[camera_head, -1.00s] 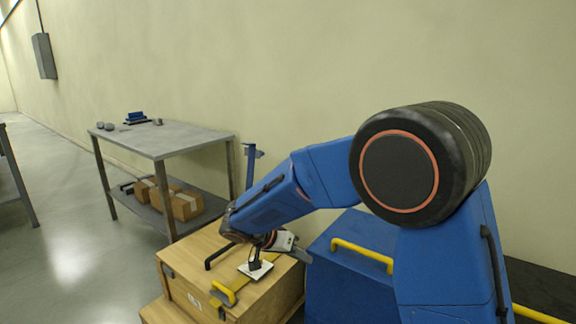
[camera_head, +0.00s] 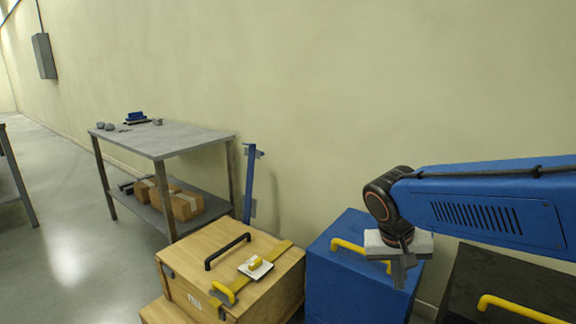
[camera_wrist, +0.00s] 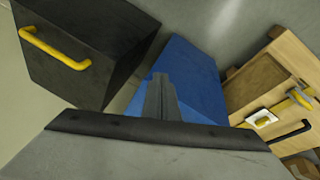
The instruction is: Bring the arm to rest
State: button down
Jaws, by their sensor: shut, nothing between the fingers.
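My arm comes in from the right edge in the head view. My gripper (camera_head: 400,272) hangs at its end, pointing down in front of the blue box (camera_head: 345,262) as the camera sees it. In the wrist view my gripper's fingers (camera_wrist: 160,97) are together with nothing between them. The gripper is apart from that plate.
A black box (camera_head: 505,285) with a yellow handle stands at the lower right, below my arm. A grey worktable (camera_head: 170,138) stands at the back left, with cartons (camera_head: 187,206) on its lower shelf. A blue post (camera_head: 250,185) stands by the wall.

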jog(key=s+d+n+t+y, duration=0.2)
jog(key=s+d+y, duration=0.1)
jog(key=s, duration=1.1)
jog(key=shift+d+f+n+t, duration=0.2)
jog(key=shift+f+n+t, duration=0.2)
jog(key=c, duration=2.5)
grip_release()
